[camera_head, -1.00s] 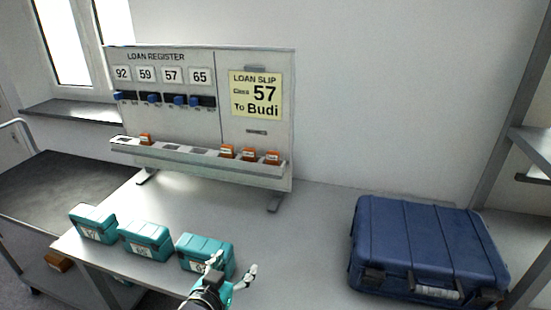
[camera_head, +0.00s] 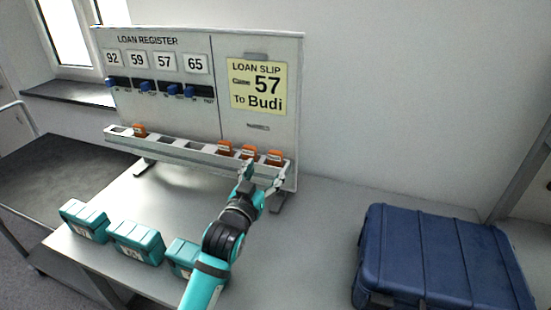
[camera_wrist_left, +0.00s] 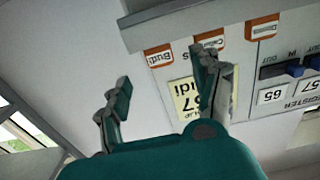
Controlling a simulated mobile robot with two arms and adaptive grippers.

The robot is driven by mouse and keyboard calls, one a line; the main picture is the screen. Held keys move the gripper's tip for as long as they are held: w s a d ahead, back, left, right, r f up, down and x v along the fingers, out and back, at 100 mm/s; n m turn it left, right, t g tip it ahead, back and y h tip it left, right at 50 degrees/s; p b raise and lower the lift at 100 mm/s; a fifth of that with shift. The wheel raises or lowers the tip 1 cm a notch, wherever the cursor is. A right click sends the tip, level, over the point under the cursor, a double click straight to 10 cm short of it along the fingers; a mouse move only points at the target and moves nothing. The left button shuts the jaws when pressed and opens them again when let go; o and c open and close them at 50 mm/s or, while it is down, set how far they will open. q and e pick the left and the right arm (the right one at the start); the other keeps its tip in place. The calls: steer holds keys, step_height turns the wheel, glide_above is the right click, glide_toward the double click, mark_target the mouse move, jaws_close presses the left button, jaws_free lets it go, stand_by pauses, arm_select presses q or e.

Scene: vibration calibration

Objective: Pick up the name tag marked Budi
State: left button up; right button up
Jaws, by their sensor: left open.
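The orange name tag marked Budi (camera_wrist_left: 158,55) appears upside down in the left wrist view. It is the rightmost tag (camera_head: 274,158) in the rack (camera_head: 180,157) along the board's lower edge in the head view. Two more orange tags, in the middle (camera_head: 248,153) and left (camera_head: 225,149) of that group, sit beside it. My left gripper (camera_head: 264,173) is open and empty, just in front of and slightly below the right end of the rack. In the wrist view the gripper (camera_wrist_left: 163,88) has its fingers spread, with the Budi tag beyond the gap. My right gripper is not in view.
The register board (camera_head: 165,65) stands behind the rack, with a yellow loan slip (camera_head: 257,87) reading 57, To Budi. Teal cases (camera_head: 137,243) stand at the table's front left. A blue case (camera_head: 440,260) lies at the right. Another orange tag (camera_head: 139,130) sits far left in the rack.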

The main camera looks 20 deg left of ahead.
mark_target(274, 156)
arm_select(q)
steer(key=shift+w, duration=1.25)
steer(key=shift+w+r+p, duration=0.2)
steer(key=shift+w+p, duration=0.1)
steer(key=shift+w, duration=0.05)
steer(key=w+p, duration=0.1)
steer(key=w, duration=0.2)
steer(key=shift+w+d+r, duration=0.1)
steer(key=shift+w, duration=0.65)
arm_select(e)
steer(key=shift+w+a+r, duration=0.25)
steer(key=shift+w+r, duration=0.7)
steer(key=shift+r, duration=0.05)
arm_select(q)
steer(key=c, duration=1.1)
steer(key=shift+c, duration=0.4)
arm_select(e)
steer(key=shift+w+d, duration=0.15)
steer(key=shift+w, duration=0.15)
